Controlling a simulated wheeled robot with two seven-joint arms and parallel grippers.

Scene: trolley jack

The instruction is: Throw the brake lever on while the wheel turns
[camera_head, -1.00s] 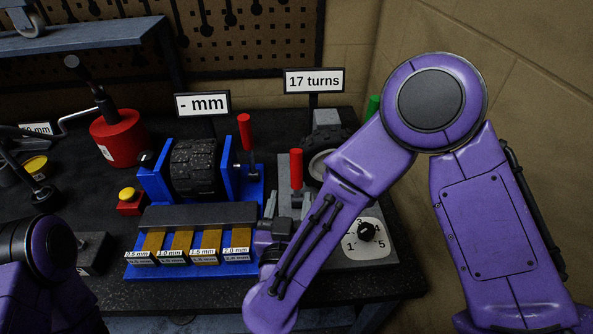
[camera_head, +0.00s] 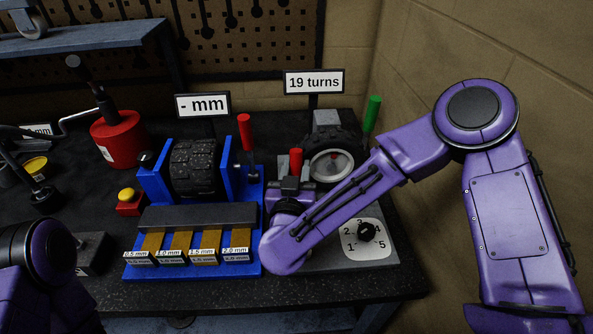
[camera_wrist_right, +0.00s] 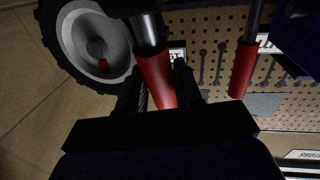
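The wheel (camera_head: 330,160), a dark tyre with a pale hub, stands on the grey rig at the right and also shows in the right wrist view (camera_wrist_right: 75,40). The counter sign (camera_head: 315,82) reads "19 turns". A lever with a red handle (camera_head: 296,158) stands just left of this wheel. My right gripper (camera_head: 291,187) is at this handle, partly hidden by my arm. In the right wrist view its dark fingers (camera_wrist_right: 158,88) are apart, on either side of the red handle (camera_wrist_right: 152,68); firm contact is not visible. My left gripper is out of view.
A green-handled lever (camera_head: 373,112) stands right of the wheel. A numbered dial (camera_head: 364,240) sits at the rig's front. A blue rig (camera_head: 150,185) with another red lever (camera_head: 245,132) is close on the left. A yellow button (camera_head: 127,194) and red canister (camera_head: 117,140) stand farther left.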

